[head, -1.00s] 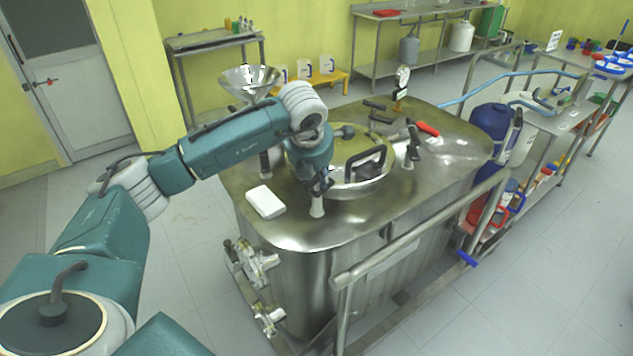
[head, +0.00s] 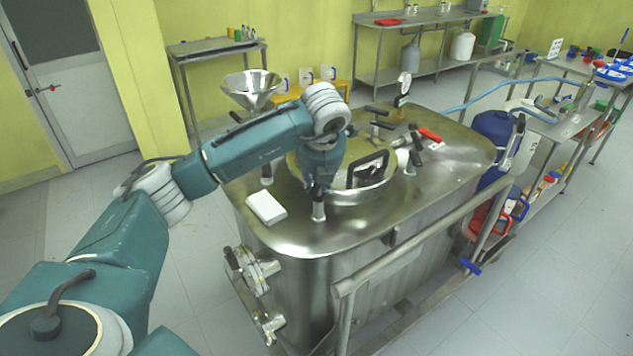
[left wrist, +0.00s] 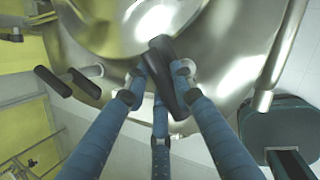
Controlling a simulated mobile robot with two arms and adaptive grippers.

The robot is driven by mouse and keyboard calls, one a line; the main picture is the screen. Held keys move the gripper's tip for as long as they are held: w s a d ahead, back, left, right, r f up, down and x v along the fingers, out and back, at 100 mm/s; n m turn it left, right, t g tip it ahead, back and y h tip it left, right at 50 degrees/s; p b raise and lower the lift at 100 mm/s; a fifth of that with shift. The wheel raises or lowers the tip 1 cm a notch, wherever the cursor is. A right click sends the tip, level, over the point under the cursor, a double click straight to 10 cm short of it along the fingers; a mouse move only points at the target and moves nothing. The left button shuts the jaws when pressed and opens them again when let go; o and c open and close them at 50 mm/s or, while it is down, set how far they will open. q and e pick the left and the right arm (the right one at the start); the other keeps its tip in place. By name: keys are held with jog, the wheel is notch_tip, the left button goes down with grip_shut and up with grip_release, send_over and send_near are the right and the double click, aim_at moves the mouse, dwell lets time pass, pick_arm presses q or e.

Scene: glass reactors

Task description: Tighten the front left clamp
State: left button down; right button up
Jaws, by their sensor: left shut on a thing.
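The front left clamp (head: 318,211) stands on the reactor top at the front edge of the round lid (head: 347,190). It has a light metal post and a black handle. My left gripper (head: 319,187) is right over it. In the left wrist view, the black clamp handle (left wrist: 166,62) lies between the blue fingers of my left gripper (left wrist: 160,85), which are shut on it. The handle looks slanted there. In the head view, the fingers and wrist hide most of the handle. My right gripper is in neither view.
A white box (head: 266,207) lies on the reactor top left of the clamp. Another clamp (head: 267,172) stands at the lid's left, and one (head: 415,153) at its right. A black lid handle (head: 368,169) is close by. A metal rail (head: 420,240) runs along the reactor's front.

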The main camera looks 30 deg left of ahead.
pick_arm(q)
jog(key=c, duration=1.4)
grip_release()
jog(key=shift+c, duration=0.2)
jog(key=v, duration=1.2)
jog(key=shift+d, duration=0.1)
